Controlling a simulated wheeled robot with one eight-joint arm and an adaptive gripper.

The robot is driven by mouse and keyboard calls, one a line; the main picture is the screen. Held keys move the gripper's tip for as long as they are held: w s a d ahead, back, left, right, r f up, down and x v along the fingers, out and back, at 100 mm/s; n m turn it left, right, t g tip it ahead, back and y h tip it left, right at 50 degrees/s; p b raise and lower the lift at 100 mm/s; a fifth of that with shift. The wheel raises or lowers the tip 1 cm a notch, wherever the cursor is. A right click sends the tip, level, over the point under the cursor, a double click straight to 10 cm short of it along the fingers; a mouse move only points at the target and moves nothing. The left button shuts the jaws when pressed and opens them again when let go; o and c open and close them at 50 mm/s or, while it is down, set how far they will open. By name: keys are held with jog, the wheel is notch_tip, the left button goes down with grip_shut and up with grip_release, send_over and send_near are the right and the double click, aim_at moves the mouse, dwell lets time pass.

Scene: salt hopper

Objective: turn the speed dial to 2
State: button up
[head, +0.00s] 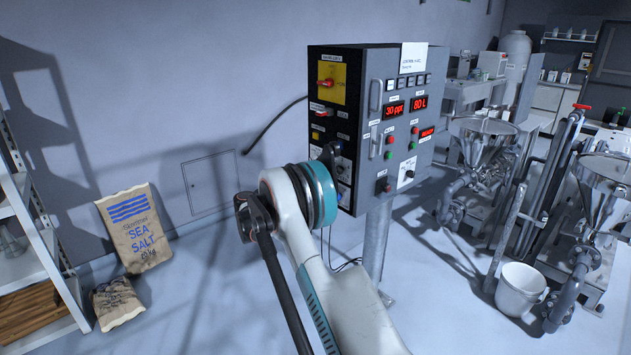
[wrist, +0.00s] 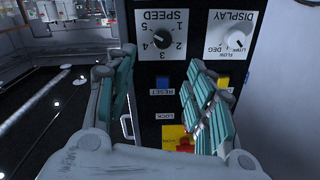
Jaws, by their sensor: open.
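My gripper (wrist: 160,85) is open and empty. Its two teal-padded fingers stand apart in front of the panel, below the dial in the picture, and do not touch the dial.
A display knob (wrist: 234,39) is beside the speed dial. A blue reset button (wrist: 164,83) and a yellow lock plate (wrist: 172,133) lie between the fingers in view. Steel hoppers (head: 485,140) and a white bucket (head: 520,290) stand right; a salt sack (head: 134,228) leans left.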

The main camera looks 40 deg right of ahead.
aim_at(338, 171)
jog(key=w+d+b, duration=0.2)
jog(key=d+b, duration=0.1)
jog(key=d, duration=1)
jog(key=shift+d+f, duration=0.15)
jog(key=shift+f, duration=0.2)
jog(key=c, duration=1.1)
